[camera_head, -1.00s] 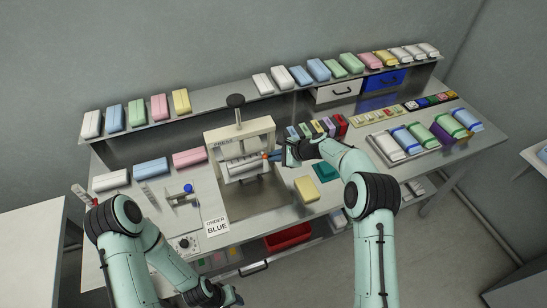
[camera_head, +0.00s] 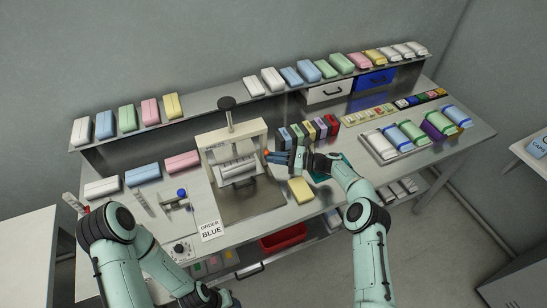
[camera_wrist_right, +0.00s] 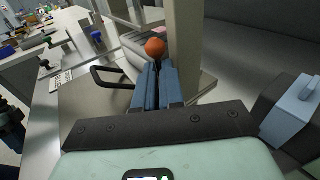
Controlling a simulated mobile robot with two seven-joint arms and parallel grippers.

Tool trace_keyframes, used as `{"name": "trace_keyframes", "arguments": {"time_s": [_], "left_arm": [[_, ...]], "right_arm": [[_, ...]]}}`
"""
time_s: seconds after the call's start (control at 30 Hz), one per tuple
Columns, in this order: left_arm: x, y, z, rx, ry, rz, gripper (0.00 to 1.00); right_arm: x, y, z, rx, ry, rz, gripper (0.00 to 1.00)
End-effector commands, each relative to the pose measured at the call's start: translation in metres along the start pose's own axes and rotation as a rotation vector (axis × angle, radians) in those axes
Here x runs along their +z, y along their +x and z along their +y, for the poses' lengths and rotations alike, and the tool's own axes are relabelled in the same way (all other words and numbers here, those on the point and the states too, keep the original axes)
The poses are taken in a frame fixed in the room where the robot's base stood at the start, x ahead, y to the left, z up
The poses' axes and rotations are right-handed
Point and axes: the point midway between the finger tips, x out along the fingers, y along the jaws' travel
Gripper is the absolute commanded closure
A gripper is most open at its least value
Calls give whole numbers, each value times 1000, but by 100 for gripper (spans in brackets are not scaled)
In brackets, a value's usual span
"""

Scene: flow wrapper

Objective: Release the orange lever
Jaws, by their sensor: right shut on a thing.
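The orange lever knob (camera_head: 266,151) is at the right side of the white press (camera_head: 261,130). In the right wrist view the round orange knob (camera_wrist_right: 155,47) shows just at the tips of my blue fingers. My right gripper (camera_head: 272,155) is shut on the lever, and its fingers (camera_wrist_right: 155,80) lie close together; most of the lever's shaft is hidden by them. A pale roll-like bar (camera_head: 238,168) lies across the press opening. My left gripper (camera_head: 228,300) is low at the bottom edge, away from the press, and its fingers are too unclear to read.
A row of small coloured boxes (camera_head: 308,131) stands just behind my right gripper. A yellow block (camera_head: 301,190) lies in front of it. An order card (camera_head: 211,231) reads BLUE. A tray (camera_head: 372,148) of wrapped packs is at the right. Coloured packs line the back shelf (camera_head: 215,97).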

Motion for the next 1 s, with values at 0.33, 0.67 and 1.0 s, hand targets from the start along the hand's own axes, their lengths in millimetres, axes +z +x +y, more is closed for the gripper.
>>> {"name": "trace_keyframes", "arguments": {"time_s": [0.33,0.67,1.0], "left_arm": [[-1,-1,1,0,0,1,57],[-1,-1,1,1,0,1,57],[-1,-1,1,0,0,1,57]], "right_arm": [[8,0,-4,-1,39,-84,100],[8,0,-4,0,41,-89,100],[7,0,-4,-1,42,-85,80]]}}
